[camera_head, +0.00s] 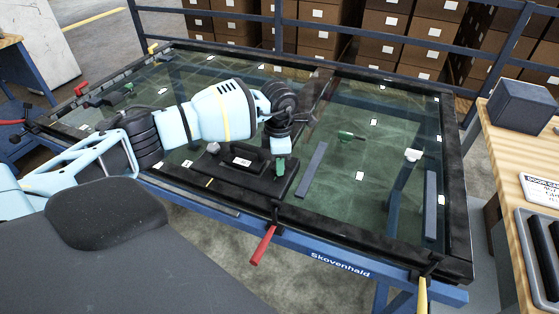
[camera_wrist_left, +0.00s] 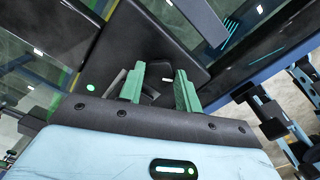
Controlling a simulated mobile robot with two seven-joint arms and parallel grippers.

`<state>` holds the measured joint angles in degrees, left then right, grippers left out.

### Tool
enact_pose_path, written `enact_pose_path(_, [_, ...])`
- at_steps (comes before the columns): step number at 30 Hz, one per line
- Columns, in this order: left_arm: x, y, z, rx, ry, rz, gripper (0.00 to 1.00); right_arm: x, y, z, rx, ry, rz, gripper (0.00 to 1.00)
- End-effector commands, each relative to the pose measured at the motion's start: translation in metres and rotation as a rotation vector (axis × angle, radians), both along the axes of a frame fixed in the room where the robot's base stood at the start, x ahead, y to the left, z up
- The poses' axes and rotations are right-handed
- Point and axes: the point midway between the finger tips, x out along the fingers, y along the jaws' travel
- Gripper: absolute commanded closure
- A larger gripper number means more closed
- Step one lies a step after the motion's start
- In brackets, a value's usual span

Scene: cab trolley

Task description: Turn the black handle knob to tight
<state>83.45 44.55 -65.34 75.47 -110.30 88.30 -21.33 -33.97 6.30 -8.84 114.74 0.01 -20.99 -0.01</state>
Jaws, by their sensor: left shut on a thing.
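My left gripper (camera_head: 280,164) reaches down over the right end of a black handle unit (camera_head: 246,162) on the glass panel. In the left wrist view, its two green fingers (camera_wrist_left: 160,88) stand on either side of a small black part, the black handle knob (camera_wrist_left: 157,70), and are shut on it. The fingers and wrist hide most of the knob, and I cannot tell its turn angle. The unit lies on a black base plate (camera_head: 225,177) with a white label on top. My right gripper is not in view.
The dark-framed glass panel (camera_head: 345,200) lies on a blue trolley (camera_head: 340,265). A red clamp handle (camera_head: 262,246) hangs at the front edge. A wooden bench (camera_head: 510,150) stands at right.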

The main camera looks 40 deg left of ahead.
Motion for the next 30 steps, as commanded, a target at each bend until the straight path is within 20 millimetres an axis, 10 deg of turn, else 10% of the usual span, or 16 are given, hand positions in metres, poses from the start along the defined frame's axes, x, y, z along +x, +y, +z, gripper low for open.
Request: enact_pose_path(30, [-0.0026, -0.0007, -0.0015, 0.001, 0.004, -0.512, 0.89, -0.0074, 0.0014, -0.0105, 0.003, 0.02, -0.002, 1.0])
